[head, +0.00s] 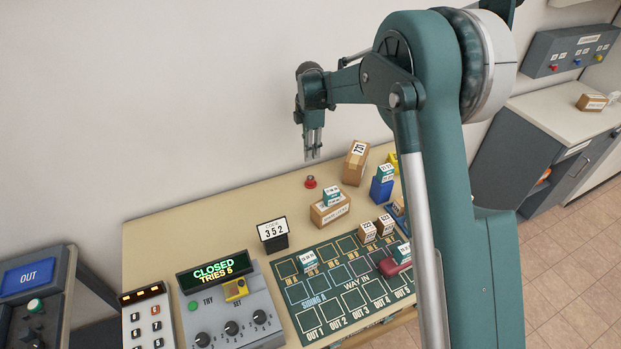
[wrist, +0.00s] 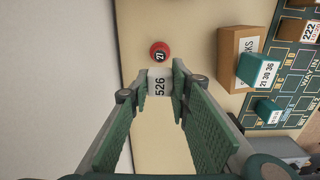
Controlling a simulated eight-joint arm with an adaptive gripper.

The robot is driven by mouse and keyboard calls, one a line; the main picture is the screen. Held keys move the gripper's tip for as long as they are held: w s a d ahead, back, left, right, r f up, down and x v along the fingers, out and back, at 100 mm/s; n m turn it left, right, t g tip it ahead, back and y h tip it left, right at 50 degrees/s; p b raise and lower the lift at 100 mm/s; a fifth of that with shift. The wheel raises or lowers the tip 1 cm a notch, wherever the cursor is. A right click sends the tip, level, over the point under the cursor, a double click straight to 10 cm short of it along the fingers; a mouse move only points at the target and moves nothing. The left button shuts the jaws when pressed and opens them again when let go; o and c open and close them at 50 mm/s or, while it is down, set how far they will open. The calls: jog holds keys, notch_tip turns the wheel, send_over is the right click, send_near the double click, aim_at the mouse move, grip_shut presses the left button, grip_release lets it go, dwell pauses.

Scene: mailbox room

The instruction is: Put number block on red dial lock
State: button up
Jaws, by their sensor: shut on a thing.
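My gripper (head: 313,152) hangs above the back of the tan table, fingers pointing down. In the wrist view its fingertips (wrist: 161,88) are closed on a small pale number block (wrist: 160,82) marked 526. In the head view the block is too small to make out clearly. The red dial lock (head: 310,182) is a small round red thing on the table top, below my gripper. In the wrist view the red dial lock (wrist: 160,50) shows a dark window with 27, just beyond the block. The block appears apart from it.
A brown box (head: 330,207) with a teal-topped block stands right of the dial. A taller carton (head: 355,162) is behind it. Bare table lies left of the dial.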

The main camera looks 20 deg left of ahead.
jog(key=shift+w+d, duration=0.15)
send_over(310, 178)
jog(key=shift+w+d+f, duration=0.1)
jog(key=shift+f, duration=3.05)
jog(key=shift+f, duration=1.85)
jog(key=shift+f, duration=0.15)
jog(key=o, duration=0.7)
jog(key=shift+o, duration=0.2)
